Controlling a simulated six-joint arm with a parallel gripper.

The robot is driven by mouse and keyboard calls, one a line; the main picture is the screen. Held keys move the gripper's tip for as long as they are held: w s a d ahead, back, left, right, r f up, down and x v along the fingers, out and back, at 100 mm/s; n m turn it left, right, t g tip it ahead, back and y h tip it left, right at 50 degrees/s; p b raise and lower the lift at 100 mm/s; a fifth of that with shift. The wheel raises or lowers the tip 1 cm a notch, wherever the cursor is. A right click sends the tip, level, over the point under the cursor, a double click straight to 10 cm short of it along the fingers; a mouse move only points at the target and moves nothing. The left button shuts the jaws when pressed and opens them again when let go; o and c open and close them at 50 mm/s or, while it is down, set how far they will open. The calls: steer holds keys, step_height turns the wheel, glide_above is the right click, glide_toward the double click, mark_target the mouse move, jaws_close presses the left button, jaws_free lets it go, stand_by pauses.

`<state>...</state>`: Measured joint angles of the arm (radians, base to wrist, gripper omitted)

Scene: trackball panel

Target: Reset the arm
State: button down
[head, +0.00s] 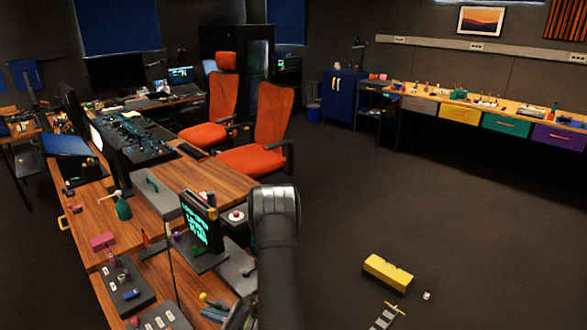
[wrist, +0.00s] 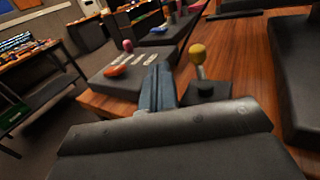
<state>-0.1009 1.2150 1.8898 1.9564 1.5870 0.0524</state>
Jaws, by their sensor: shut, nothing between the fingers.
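My arm rises in the front middle of the head view, its rounded grey joint in front of the desk's right edge. My gripper (wrist: 158,88) shows in the wrist view with its dark blue-grey fingers together and nothing between them. It points over the wooden desk (wrist: 240,50). A joystick with a yellow knob (wrist: 198,54) stands upright just to the right of the fingers. In the head view the gripper is mostly cut off or hidden at the bottom edge, near a yellow knob (head: 203,297).
A grey panel (wrist: 105,85) with a red-orange part and a magenta knob lies beyond the fingers. A dark block (wrist: 295,80) stands at the right. In the head view, a screen with green text (head: 200,222) stands beside my arm. A yellow box (head: 388,273) lies on the open floor.

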steer(key=shift+w+d+f+n+g, duration=0.1)
steer(key=shift+d+n+g, duration=0.25)
steer(key=shift+d+g, duration=0.15)
steer(key=shift+w+d+f+n+g, duration=0.1)
steer(key=shift+d+n+g, duration=0.3)
steer(key=shift+d, duration=0.15)
steer(key=s+d, duration=0.2)
steer(key=d, duration=1)
steer(key=shift+s+d+g, duration=0.35)
steer(key=shift+d+g, duration=0.05)
steer(key=shift+r+n, duration=0.1)
steer(key=shift+n, duration=0.15)
